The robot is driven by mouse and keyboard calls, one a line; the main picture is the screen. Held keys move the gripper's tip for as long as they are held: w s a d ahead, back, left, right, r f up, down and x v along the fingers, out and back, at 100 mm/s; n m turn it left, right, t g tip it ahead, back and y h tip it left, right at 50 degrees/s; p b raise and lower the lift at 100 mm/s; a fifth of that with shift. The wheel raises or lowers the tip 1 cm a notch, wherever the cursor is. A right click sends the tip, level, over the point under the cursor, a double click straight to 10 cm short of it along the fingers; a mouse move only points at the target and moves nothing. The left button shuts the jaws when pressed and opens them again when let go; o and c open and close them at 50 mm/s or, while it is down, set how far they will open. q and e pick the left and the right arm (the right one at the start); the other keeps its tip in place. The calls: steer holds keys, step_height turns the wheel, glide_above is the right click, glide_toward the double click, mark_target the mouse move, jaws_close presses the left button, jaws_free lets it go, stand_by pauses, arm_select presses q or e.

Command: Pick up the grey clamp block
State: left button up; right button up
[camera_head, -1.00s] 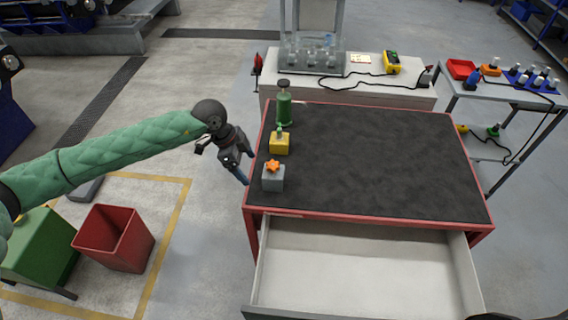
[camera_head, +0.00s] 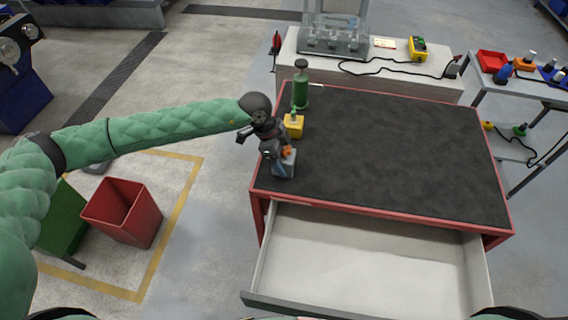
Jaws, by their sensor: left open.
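The grey clamp block (camera_head: 289,165) with an orange star knob (camera_head: 288,152) on top sits on the dark table top (camera_head: 400,150) near its left edge. My left gripper (camera_head: 276,170) is open and lies right at the block, covering its left side. I cannot tell whether the fingers touch or straddle the block. My right gripper is not in view.
A yellow block (camera_head: 293,126) and a green bottle-like item (camera_head: 300,90) stand just behind the grey block. The drawer (camera_head: 365,255) below the table top is open and empty. A red bin (camera_head: 123,212) is on the floor at left. The table's middle and right are clear.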

arm_select(q)
steer(key=shift+f, duration=0.15)
steer(key=c, duration=1.3)
steer(key=shift+c, duration=0.9)
